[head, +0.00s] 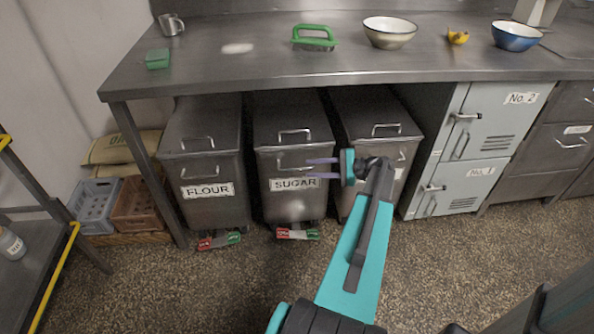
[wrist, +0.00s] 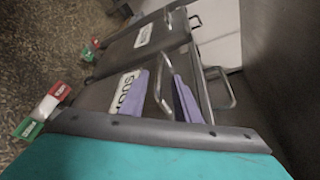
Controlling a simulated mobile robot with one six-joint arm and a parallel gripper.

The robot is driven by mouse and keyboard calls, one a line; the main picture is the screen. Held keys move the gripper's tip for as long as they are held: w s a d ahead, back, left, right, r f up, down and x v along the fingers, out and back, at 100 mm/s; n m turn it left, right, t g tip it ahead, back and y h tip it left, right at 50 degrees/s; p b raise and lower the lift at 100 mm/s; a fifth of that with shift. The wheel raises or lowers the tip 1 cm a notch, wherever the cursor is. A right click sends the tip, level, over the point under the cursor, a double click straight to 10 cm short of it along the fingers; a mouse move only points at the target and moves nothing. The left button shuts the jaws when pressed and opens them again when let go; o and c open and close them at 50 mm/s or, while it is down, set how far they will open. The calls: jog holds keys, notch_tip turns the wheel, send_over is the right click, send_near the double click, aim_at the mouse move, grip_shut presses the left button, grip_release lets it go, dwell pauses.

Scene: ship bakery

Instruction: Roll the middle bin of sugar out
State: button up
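The sugar bin (head: 295,205) is a grey metal bin with a SUGAR label, the middle of three under the counter. It has a lid handle (head: 294,132) and a front handle (wrist: 157,92) above the label. A red, white and green pedal (head: 297,234) lies at its foot; it also shows in the wrist view (wrist: 45,110). My gripper (head: 312,168) has two purple fingers, spread apart, in front of the bin's right side. In the wrist view, the front handle appears between the fingers (wrist: 160,88); contact cannot be told.
The flour bin (head: 207,205) stands at left and a third bin (head: 375,125), partly hidden by my arm, at right. The counter (head: 250,65) overhangs them. Lockers (head: 470,150) stand further right, crates (head: 140,205) at left. The speckled floor (head: 200,290) in front is clear.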

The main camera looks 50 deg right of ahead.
aim_at(298, 169)
jog(key=shift+x, duration=3.3)
grip_shut()
jog(key=shift+a, duration=0.15)
jog(key=shift+s, duration=0.15)
